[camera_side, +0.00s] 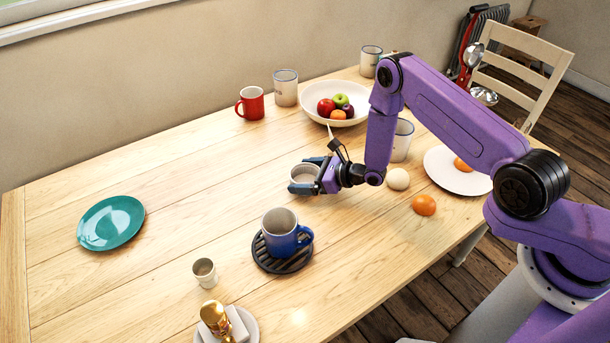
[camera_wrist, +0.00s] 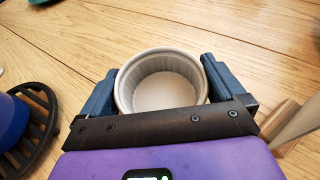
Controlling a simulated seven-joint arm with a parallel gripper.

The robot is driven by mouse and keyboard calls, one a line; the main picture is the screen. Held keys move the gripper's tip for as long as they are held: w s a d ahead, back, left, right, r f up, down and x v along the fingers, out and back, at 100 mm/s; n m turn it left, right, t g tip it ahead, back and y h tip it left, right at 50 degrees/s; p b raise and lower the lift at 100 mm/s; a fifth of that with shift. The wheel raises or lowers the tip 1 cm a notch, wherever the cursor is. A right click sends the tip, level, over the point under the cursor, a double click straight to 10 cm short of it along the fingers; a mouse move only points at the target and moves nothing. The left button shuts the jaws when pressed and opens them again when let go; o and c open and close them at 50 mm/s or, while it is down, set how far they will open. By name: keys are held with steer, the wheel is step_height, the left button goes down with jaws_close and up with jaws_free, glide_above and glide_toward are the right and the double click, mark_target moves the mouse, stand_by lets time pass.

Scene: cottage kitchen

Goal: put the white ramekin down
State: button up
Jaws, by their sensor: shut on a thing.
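The white ramekin (camera_side: 304,174) is between the fingers of my gripper (camera_side: 306,174) in the side view, upright and empty. It also shows in the wrist view (camera_wrist: 162,88), with a blue finger against each side of its rim. My gripper (camera_wrist: 160,84) is shut on it. The wooden table (camera_side: 170,165) lies under it. I cannot tell whether the ramekin's base touches the table or is slightly above it.
A blue mug (camera_side: 284,235) stands on a dark slatted trivet (camera_side: 262,264) in front of my gripper. An egg (camera_side: 398,179) and an orange (camera_side: 424,205) lie to the right. A fruit bowl (camera_side: 355,92) stands behind. The table left of my gripper is clear up to the teal plate (camera_side: 111,222).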

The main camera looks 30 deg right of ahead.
steer(key=shift+f, duration=0.1)
steer(key=o, duration=0.8)
